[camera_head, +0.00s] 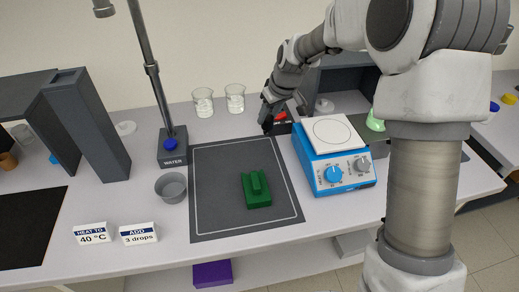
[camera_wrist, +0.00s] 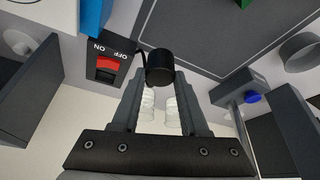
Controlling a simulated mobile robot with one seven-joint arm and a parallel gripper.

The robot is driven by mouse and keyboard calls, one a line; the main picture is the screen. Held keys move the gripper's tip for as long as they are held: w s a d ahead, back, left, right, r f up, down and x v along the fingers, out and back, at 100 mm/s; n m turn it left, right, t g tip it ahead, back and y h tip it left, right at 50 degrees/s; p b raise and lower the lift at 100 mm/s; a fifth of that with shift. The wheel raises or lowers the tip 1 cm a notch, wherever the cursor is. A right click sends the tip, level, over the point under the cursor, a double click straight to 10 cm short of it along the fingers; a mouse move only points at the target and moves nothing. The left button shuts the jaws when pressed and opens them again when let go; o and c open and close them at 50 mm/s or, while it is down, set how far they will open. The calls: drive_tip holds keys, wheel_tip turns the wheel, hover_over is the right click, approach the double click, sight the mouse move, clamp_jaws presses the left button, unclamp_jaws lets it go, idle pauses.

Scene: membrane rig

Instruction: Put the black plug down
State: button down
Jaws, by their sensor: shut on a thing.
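The black plug (camera_wrist: 160,68) is a short dark cylinder between the fingertips of my gripper (camera_wrist: 160,80) in the wrist view. My gripper is shut on it, and a thin black cord runs from its side towards the switch box. In the head view my gripper (camera_head: 268,118) is at the back of the bench, left of the switch box, and the plug cannot be made out clearly there.
A blue hotplate (camera_head: 334,172) stands right of the switch box. Two glass beakers (camera_head: 235,98) stand at the back. A grey mat (camera_head: 225,215) with a green block (camera_head: 257,190) lies in front. The WATER stand (camera_head: 172,150) is at the left.

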wheel_tip(320, 180, down, 9)
drive_tip(key=shift+f, duration=0.15)
idle(0.4)
drive_tip(key=shift+f, duration=0.2)
drive_tip(key=shift+c, duration=2.1)
unclamp_jaws()
drive_tip(key=shift+r, duration=0.1)
